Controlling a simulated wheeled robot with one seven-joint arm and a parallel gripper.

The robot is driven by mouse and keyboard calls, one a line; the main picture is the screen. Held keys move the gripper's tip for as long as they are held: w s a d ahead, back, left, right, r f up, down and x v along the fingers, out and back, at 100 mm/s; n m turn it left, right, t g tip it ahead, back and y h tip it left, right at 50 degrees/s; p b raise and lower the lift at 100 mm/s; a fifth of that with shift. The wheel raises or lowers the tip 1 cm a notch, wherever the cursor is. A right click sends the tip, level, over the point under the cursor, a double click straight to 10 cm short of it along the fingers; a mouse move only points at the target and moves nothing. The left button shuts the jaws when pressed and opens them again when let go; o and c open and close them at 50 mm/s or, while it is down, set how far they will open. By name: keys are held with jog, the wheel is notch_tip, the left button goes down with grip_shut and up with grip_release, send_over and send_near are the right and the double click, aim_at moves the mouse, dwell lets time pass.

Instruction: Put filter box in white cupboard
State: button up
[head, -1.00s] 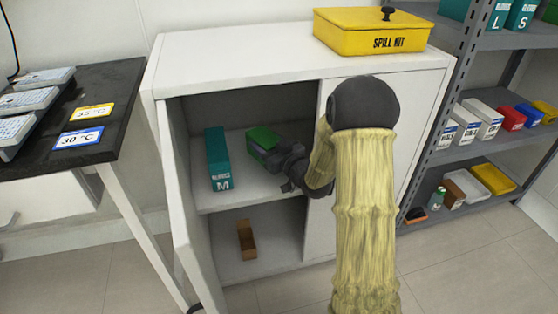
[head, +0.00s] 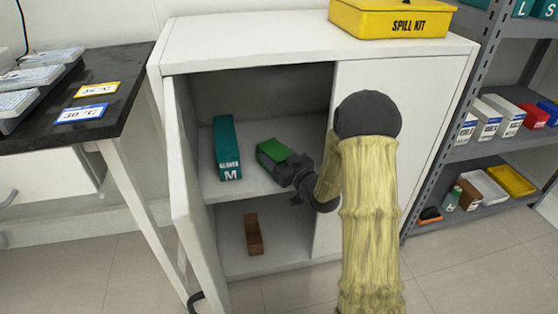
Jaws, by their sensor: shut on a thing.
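The white cupboard (head: 400,82) stands ahead with its left door (head: 187,205) open. A small green box (head: 271,151), which I take for the filter box, is inside the upper compartment, right of a teal glove box (head: 226,148) marked M. My gripper (head: 287,166) is shut on the green box from its near right side. The box is low over the upper shelf (head: 245,186); I cannot tell if its underside touches. The gripper's fingertips are partly hidden by the box and my wrist.
A yellow spill kit (head: 392,18) sits on the cupboard top. A black-topped table (head: 112,120) is at the left and a grey shelf rack (head: 455,155) at the right. The shelf between the boxes is clear.

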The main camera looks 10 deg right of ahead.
jog(key=o, duration=0.8)
jog(key=shift+c, duration=0.2)
jog(key=shift+a, duration=0.1)
jog(key=shift+r, duration=0.2)
jog(key=p+v, duration=0.3)
jog(key=v, duration=0.9)
jog(key=shift+p, duration=0.4)
jog(key=shift+w+f, duration=0.1)
jog(key=shift+f, duration=0.05)
